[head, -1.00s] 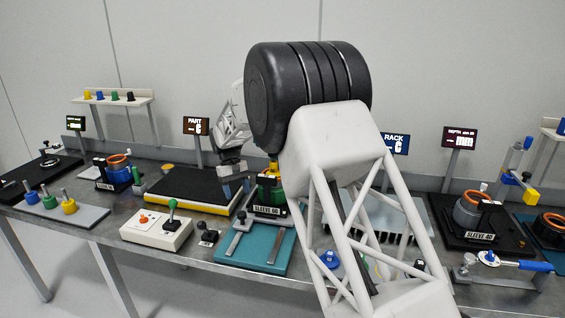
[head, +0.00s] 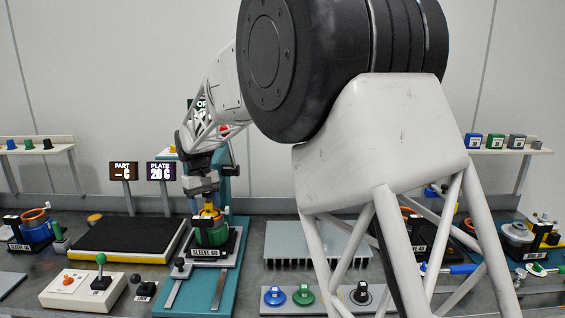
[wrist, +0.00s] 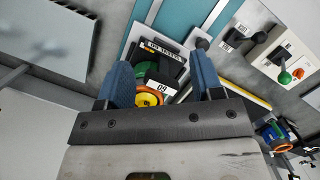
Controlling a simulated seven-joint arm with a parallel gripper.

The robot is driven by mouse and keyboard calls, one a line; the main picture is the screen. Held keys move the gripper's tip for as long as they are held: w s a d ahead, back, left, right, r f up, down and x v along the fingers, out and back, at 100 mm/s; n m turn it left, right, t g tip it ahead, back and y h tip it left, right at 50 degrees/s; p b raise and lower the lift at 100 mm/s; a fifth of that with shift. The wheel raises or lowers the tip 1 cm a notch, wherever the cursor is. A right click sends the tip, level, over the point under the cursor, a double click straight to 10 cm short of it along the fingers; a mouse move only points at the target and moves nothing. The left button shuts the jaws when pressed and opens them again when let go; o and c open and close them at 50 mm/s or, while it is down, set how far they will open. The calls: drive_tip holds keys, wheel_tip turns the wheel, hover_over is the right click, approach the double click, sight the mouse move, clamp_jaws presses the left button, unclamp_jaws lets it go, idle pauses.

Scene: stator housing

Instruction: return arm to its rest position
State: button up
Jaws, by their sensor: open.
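My gripper (head: 203,196) hangs over the teal fixture, its jaws apart and nothing visibly clamped. A green housing (head: 211,235) with a yellow top (head: 209,211) stands upright just below it, behind a black plate labelled SLEEVE 60 (head: 211,252). In the wrist view, my gripper's blue fingers (wrist: 163,78) stand on either side of the yellow and orange top (wrist: 148,100), with the dark bar hiding part of it. Whether the fingers touch it cannot be told. My arm covers much of the middle of the head view.
The teal fixture (head: 229,275) has a tall column behind the gripper. A black-topped pad (head: 130,234) lies left, with a white control box (head: 85,288) in front. A finned grey rack (head: 318,242) lies right. PART and PLATE displays (head: 161,171) stand behind. Open space lies above the bench.

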drive_tip(key=s+d+r+m+t, duration=0.1)
drive_tip(key=s+d+r, duration=0.2)
drive_tip(key=s+d, duration=0.45)
drive_tip(key=s+d+r+m+y, duration=0.15)
drive_tip(key=s+d, duration=0.25)
drive_tip(key=d, duration=0.6)
drive_tip(key=s+d+r+m+t, duration=0.1)
drive_tip(key=s+d+r, duration=0.2)
drive_tip(key=s+d, duration=0.35)
drive_tip(key=s+d+f+m+t, duration=0.1)
drive_tip(key=s+d+f+m, duration=0.1)
drive_tip(key=s+d, duration=0.6)
drive_tip(key=s+d+f+m+t, duration=0.1)
drive_tip(key=s+d+f, duration=0.3)
drive_tip(key=s+d, duration=0.5)
drive_tip(key=s+m, duration=0.1)
drive_tip(key=s, duration=0.6)
drive_tip(key=shift+s+f+t, duration=0.3)
drive_tip(key=shift+s+f, duration=0.05)
drive_tip(key=shift+f, duration=0.05)
